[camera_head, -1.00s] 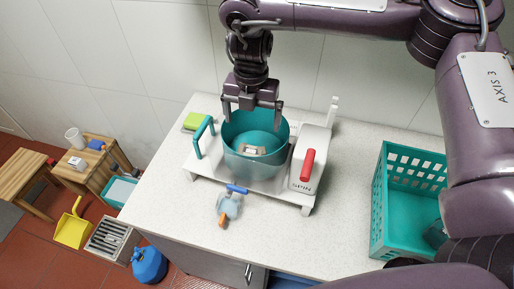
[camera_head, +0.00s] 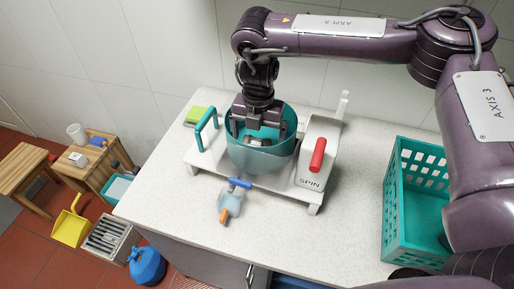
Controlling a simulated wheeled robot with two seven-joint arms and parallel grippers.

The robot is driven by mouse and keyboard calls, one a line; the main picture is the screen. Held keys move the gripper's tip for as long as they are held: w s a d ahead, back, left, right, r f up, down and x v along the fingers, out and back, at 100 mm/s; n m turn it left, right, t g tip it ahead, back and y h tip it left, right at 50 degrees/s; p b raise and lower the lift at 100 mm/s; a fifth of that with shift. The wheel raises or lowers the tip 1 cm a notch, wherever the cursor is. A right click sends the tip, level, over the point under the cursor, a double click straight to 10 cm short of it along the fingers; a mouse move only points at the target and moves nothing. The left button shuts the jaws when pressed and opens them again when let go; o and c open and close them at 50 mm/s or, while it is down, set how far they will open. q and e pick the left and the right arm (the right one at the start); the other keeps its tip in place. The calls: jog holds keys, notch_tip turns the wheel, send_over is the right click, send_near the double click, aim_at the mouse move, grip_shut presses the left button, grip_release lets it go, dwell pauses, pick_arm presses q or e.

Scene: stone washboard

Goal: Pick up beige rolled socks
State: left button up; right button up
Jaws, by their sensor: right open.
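The beige rolled socks (camera_head: 256,142) lie in the teal see-through tub (camera_head: 262,163) of a white spinner stand on the counter. My right gripper (camera_head: 258,135) reaches down into the tub from above, with its fingers spread and the socks low between them. The gripper partly covers the socks, and I cannot tell whether a finger touches them. My left gripper is not in view.
The spinner has a teal handle (camera_head: 206,124) at left and a red SPIN lever (camera_head: 318,155) at right. A small blue and orange item (camera_head: 231,202) lies in front. A teal basket (camera_head: 414,205) stands at right. The counter between is clear.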

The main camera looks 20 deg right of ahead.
aim_at(258, 140)
jog(key=f+p, duration=0.2)
jog(key=f, duration=0.1)
jog(key=shift+w+d+f, duration=0.1)
jog(key=shift+w+f, duration=0.1)
jog(key=shift+f, duration=0.55)
jog(key=c, duration=1.1)
jog(key=shift+r, duration=0.1)
